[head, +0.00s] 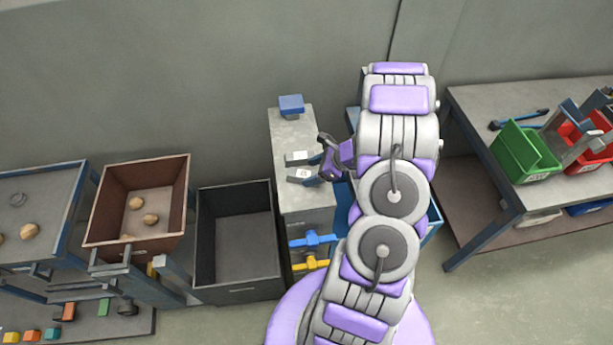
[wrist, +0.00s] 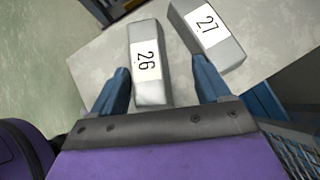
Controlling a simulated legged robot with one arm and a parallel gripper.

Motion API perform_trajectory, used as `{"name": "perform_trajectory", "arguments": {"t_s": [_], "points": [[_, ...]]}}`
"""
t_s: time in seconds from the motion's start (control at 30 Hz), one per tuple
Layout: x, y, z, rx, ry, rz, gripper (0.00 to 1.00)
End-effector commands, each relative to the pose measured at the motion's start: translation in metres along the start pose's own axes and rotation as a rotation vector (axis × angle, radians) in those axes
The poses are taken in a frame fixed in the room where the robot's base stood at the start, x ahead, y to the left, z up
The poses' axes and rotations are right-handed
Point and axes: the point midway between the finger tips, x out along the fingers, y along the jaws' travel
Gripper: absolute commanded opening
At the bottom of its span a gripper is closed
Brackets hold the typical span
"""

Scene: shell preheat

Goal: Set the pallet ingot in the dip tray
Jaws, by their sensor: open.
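Two grey ingots with white labels lie side by side on a narrow grey stand (head: 289,135). In the wrist view one reads 26 (wrist: 150,85) and the other reads 27 (wrist: 208,33). In the head view they show as two small blocks, a farther one (head: 297,157) and a nearer one (head: 302,174). My gripper (wrist: 161,68) is open, its blue fingers on either side of ingot 26, with ingot 27 beyond the right finger. It also shows at the stand's right side in the head view (head: 323,160). I cannot tell which container is the dip tray.
A blue block (head: 291,104) sits at the stand's far end. Blue and yellow handles (head: 311,240) stick out at its front. A dark empty bin (head: 208,245) and a brown bin (head: 172,205) with lumps stand left. A table (head: 480,98) with coloured bins stands right.

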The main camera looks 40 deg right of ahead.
Motion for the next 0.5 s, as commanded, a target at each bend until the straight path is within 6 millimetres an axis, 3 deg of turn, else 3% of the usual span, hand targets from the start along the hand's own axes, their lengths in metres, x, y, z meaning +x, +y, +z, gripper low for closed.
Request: {"name": "perform_trajectory", "arguments": {"t_s": [0.13,0.37,0.5], "points": [[0.0127,0.0061,0.0038,-0.004,0.005,-0.002,0.77],[0.0131,0.0057,0.0047,-0.005,0.004,-0.004,0.77],[0.0115,0.0013,0.0011,-0.001,0.0,-0.001,0.63]]}}
